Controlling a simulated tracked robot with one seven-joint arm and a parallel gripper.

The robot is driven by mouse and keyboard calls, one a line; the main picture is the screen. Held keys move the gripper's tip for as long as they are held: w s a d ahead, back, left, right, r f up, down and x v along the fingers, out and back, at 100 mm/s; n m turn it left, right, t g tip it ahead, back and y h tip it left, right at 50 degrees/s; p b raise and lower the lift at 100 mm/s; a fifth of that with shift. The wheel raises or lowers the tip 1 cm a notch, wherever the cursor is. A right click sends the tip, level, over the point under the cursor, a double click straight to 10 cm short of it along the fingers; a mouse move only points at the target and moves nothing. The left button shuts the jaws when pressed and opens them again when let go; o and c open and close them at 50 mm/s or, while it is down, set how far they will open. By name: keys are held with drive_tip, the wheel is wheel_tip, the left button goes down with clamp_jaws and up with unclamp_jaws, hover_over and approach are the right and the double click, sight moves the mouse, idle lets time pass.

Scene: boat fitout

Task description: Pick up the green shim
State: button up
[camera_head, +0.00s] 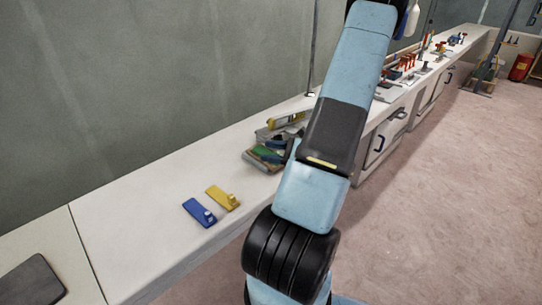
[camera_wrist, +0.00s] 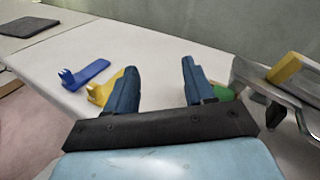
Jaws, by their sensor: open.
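A green piece, which looks like the green shim (camera_head: 268,154), lies among the items on the bench beside my arm in the head view. In the wrist view the green shim (camera_wrist: 224,93) shows only as a small patch behind my right finger; the rest is hidden. My gripper (camera_wrist: 159,68) is open and empty, its two blue fingers spread above the bench. The green patch is outside the fingers, to the right. In the head view my arm hides part of this area.
A blue shim (camera_head: 200,212) and a yellow shim (camera_head: 223,198) lie on the white bench (camera_head: 130,210), left of my arm. A level with a yellow part (camera_head: 288,119) is close to the green piece. A dark pad (camera_head: 32,281) lies at the near left.

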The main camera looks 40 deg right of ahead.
sight(276, 152)
drive_tip(key=s+d+f+m+t+h, duration=0.4)
drive_tip(key=s+d+f+m+h, duration=0.1)
drive_tip(key=d+f+m+h, duration=0.3)
drive_tip(key=shift+y, duration=0.4)
drive_tip(key=w, duration=0.5)
drive_tip(key=w+f, duration=0.1)
drive_tip(key=w, duration=0.2)
drive_tip(key=shift+w+d, duration=0.1)
drive_tip(key=shift+d, duration=0.15)
drive_tip(key=shift+w+a+r, duration=0.1)
drive_tip(key=shift+w+r, duration=0.1)
drive_tip(key=shift+w, duration=0.65)
drive_tip(key=shift+w+a+r, duration=0.1)
drive_tip(key=shift+w+r, duration=0.05)
drive_tip(key=shift+w, duration=0.75)
drive_tip(key=shift+w+a+r, duration=0.1)
drive_tip(key=shift+w+r, duration=0.1)
drive_tip(key=shift+w, duration=0.65)
clamp_jaws()
